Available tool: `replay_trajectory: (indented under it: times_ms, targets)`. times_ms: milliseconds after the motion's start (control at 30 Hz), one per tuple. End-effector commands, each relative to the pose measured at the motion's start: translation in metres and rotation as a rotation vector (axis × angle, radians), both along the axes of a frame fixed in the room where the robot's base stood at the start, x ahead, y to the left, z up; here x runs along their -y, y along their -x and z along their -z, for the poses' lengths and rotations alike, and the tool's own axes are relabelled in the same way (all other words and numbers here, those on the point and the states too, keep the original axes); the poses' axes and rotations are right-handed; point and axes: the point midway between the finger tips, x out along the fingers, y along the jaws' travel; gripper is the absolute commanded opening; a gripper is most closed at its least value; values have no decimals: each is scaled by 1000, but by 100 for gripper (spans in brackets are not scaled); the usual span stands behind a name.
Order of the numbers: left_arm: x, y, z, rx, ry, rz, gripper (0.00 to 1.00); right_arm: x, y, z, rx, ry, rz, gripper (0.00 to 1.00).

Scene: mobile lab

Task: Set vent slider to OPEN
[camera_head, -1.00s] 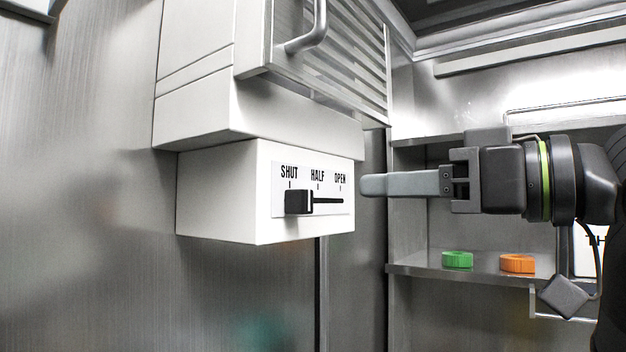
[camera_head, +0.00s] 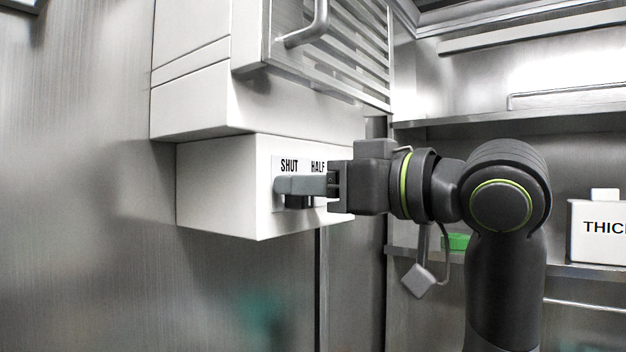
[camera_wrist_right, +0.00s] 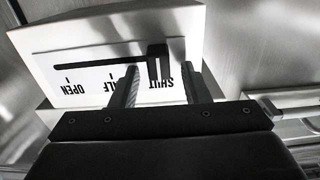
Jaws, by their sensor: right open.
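The black vent slider knob (camera_head: 297,202) sits at the SHUT end of its slot. The label plate (camera_head: 301,159) shows SHUT and HALF in the head view; OPEN is hidden behind my right gripper. My right gripper (camera_head: 284,185) is open in front of the plate. In the right wrist view the plate appears upside down, and the knob (camera_wrist_right: 158,65) lies between the two fingers of the open gripper (camera_wrist_right: 158,75), with visible gaps on both sides. The slot (camera_wrist_right: 85,58) runs from the knob toward OPEN. My left gripper is out of view.
The white control box (camera_head: 218,190) hangs under a larger white housing with a louvred grille (camera_head: 345,50) and metal handle (camera_head: 308,30). Shelves at right hold a green cap (camera_head: 455,242) and a white labelled container (camera_head: 598,232). Bare steel wall lies left.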

Motion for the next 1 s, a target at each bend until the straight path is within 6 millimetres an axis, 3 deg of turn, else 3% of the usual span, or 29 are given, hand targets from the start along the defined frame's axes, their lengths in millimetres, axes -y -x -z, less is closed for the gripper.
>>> replay_trajectory:
  times_ms: [200,533,800,1000]
  targets:
    - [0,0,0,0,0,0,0,0,0,0,0,0,0,42]
    - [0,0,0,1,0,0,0,0,0,0,0,0,0,0]
    - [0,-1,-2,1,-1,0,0,3,-4,-1,-1,0,2,0]
    - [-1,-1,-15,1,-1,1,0,29,-40,-3,-6,2,9,0]
